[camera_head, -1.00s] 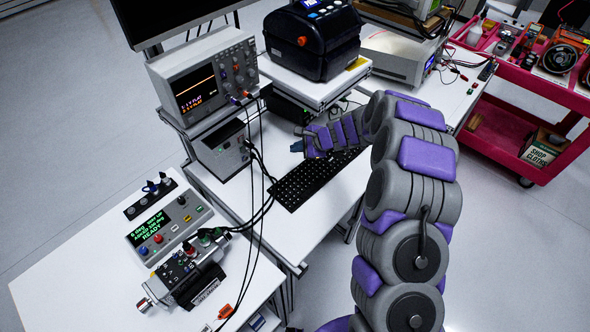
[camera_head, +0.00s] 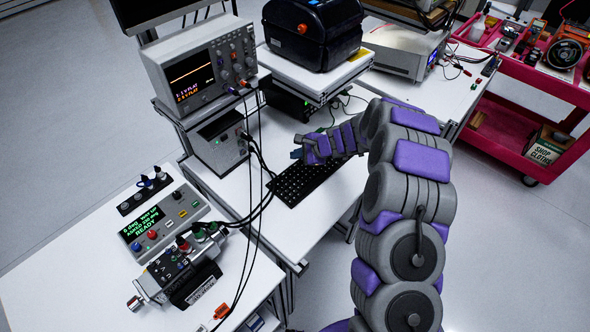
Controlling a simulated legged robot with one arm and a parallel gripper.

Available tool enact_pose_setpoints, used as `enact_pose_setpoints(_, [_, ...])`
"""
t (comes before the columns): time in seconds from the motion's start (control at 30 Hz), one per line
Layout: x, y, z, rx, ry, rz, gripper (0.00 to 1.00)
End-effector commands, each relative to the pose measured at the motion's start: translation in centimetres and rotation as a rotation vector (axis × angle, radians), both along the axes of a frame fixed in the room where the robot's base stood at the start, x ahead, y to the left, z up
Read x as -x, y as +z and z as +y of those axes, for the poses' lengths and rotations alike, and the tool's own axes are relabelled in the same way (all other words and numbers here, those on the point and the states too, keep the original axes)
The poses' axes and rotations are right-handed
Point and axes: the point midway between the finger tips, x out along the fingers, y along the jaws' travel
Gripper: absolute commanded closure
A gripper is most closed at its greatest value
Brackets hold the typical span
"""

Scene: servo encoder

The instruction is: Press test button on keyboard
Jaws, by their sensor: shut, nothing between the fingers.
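The black keyboard (camera_head: 297,183) lies on the white workbench, partly covered by my arm at its far end. My gripper (camera_head: 297,153) is at the far left part of the keyboard, with its dark blue tip pointing left. It is small in the picture and appears shut with nothing in it. I cannot tell whether the tip touches a key or hangs above. No single key can be read, so the test button cannot be picked out among them.
An oscilloscope (camera_head: 203,70) stands on a shelf left of the keyboard, with a power unit (camera_head: 220,143) below. A black printer (camera_head: 313,36) stands behind. A control box with a green-text display (camera_head: 147,221) and a servo rig (camera_head: 184,270) are at left. Black cables (camera_head: 262,200) hang beside the keyboard.

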Motion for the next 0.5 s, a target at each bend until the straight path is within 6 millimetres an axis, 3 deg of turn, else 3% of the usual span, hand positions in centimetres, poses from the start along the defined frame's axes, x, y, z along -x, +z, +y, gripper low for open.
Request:
enact_pose_setpoints(0.03, [0.0,-1.0,0.0,-0.001,0.000,0.001,1.00])
enact_pose_setpoints(0.17, [0.0,-1.8,0.0,-0.002,-0.001,0.001,1.00])
enact_pose_setpoints(0.5, [0.0,-2.0,0.0,0.000,-0.001,0.001,1.00])
